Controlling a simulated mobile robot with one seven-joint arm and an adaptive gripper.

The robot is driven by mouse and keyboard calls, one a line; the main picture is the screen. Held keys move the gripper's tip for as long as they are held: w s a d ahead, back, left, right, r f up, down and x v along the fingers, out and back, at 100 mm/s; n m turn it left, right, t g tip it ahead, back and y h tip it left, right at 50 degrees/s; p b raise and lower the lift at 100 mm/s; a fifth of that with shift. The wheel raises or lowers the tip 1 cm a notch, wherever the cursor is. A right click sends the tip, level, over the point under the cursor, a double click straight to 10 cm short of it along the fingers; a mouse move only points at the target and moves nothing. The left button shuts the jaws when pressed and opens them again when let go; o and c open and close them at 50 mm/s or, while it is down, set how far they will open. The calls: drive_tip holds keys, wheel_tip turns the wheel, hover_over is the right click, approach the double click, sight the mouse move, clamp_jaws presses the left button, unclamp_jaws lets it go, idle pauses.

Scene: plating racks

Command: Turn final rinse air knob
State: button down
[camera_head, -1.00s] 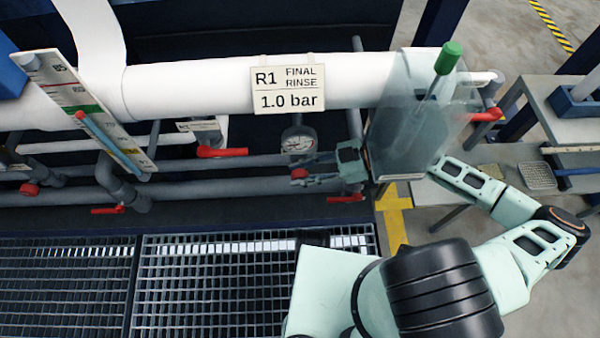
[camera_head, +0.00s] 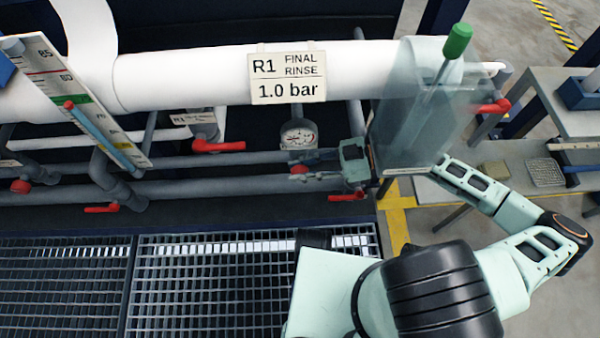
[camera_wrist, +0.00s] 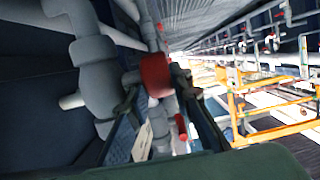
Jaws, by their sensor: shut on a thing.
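The red final rinse air knob (camera_head: 299,170) sits just below a round dial gauge (camera_head: 299,138) on the grey pipework. The R1 FINAL RINSE 1.0 bar sign (camera_head: 288,77) hangs above it on the white pipe. My gripper (camera_head: 311,169) reaches the knob from the right, its fingers level with it. In the wrist view the red knob (camera_wrist: 155,74) lies between the two dark fingertips of my gripper (camera_wrist: 157,84), which are shut on it. The fingers hide part of the knob's sides.
A clear panel with a green-handled tool (camera_head: 458,41) stands in front of my forearm. Red valve levers (camera_head: 218,146) are on nearby pipes. A metal grating (camera_head: 220,285) lies below. A bench (camera_head: 550,120) stands at the right.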

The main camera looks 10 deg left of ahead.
drive_tip(key=f+y+b, duration=0.1)
drive_tip(key=b, duration=0.2)
drive_tip(key=shift+y, duration=0.4)
drive_tip(key=shift+d+r+g+y, duration=0.15)
drive_tip(key=shift+r+g+y, duration=0.25)
drive_tip(key=shift+y, duration=0.4)
drive_tip(key=c, duration=2)
unclamp_jaws()
drive_tip(key=shift+d, duration=0.1)
drive_tip(key=v, duration=1.2)
drive_tip(key=shift+o, duration=0.2)
